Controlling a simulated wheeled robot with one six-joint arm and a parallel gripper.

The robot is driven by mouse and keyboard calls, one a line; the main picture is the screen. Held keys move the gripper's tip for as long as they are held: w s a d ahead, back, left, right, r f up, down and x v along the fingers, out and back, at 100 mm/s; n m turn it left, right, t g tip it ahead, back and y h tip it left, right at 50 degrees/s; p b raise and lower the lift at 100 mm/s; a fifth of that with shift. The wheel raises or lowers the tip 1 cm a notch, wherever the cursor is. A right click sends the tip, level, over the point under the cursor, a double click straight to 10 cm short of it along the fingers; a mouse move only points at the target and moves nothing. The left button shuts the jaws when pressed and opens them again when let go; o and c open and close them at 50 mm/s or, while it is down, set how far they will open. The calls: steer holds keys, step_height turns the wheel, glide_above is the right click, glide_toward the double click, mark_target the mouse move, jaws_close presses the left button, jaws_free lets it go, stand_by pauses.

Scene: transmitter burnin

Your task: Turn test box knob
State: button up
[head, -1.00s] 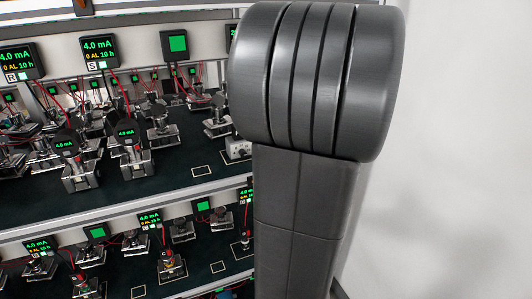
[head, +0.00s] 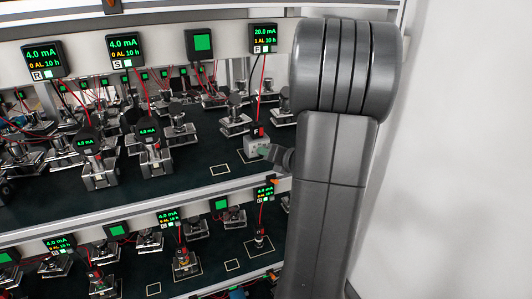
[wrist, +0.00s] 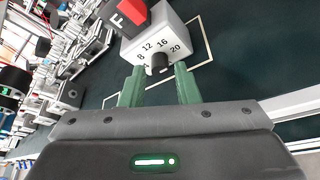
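The test box is a small white block on the upper shelf, in the head view (head: 257,144) and close up in the wrist view (wrist: 163,30). Its face carries the numbers 8, 12, 16 and 20 around a black knob (wrist: 157,64). A red and black piece marked F (wrist: 128,14) sits on its top. My gripper (wrist: 158,70) has green fingers that stand apart, one on each side of the knob, with gaps visible between them and it. In the head view my gripper (head: 268,152) is at the box's right front, partly hidden.
Displays R (head: 43,60) and S (head: 125,50) read 4.0 mA. Several transmitters with red cables crowd the shelf left of the box. The dark shelf mat (head: 190,187) in front is bare.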

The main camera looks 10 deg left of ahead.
steer(key=shift+x, duration=0.95)
steer(key=shift+c, duration=0.2)
jaws_close()
